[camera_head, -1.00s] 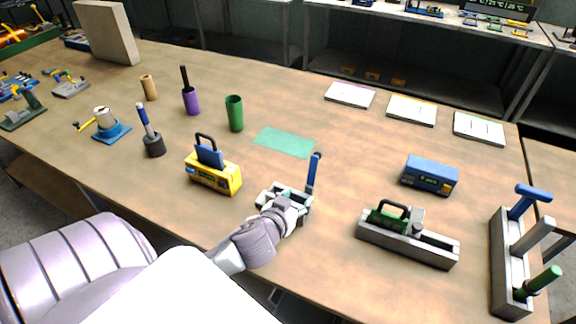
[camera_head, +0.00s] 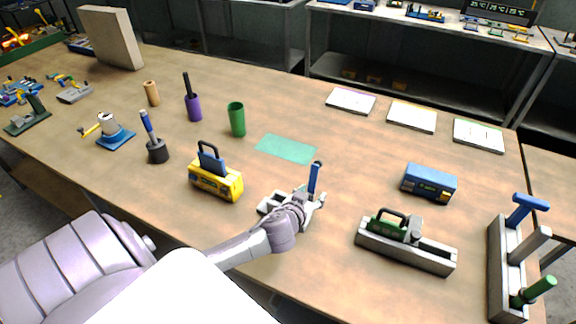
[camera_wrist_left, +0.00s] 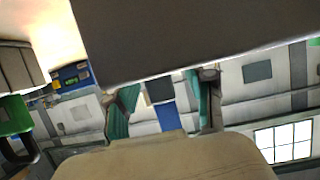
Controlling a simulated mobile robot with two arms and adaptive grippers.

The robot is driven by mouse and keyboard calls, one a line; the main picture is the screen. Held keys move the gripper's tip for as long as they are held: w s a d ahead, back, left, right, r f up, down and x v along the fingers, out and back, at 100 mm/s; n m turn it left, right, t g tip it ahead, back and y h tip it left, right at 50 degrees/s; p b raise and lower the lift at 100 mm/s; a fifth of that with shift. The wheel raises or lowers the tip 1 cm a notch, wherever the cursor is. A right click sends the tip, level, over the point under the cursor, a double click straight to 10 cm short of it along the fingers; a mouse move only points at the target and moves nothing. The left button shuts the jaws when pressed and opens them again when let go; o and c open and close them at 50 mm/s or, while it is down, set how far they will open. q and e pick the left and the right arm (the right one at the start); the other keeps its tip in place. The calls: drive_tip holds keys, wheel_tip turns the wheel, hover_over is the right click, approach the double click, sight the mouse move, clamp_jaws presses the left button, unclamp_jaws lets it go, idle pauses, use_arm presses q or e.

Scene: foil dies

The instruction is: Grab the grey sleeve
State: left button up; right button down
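A dark grey sleeve (camera_head: 157,152) stands upright at the left of the table in the head view, with a blue-handled rod in it. I cannot tell for sure that it is the task's grey sleeve. My left gripper (camera_head: 300,200) is well to its right, low near the table's front edge, by an upright blue handle (camera_head: 314,178). The handle's lower end is hidden by the gripper. In the wrist view the teal-padded fingers (camera_wrist_left: 163,105) stand apart, with a blue part (camera_wrist_left: 166,118) visible between them. A large dark grey surface fills the top there. My right gripper is not visible.
A yellow box (camera_head: 215,182) stands left of my gripper. A grey rail with a green-handled tool (camera_head: 385,246) and a blue box (camera_head: 429,183) are to the right. Green (camera_head: 237,119) and purple (camera_head: 194,108) sleeves stand behind. A green mat (camera_head: 286,148) lies clear.

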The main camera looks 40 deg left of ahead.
use_arm(q)
clamp_jaws()
idle(0.4)
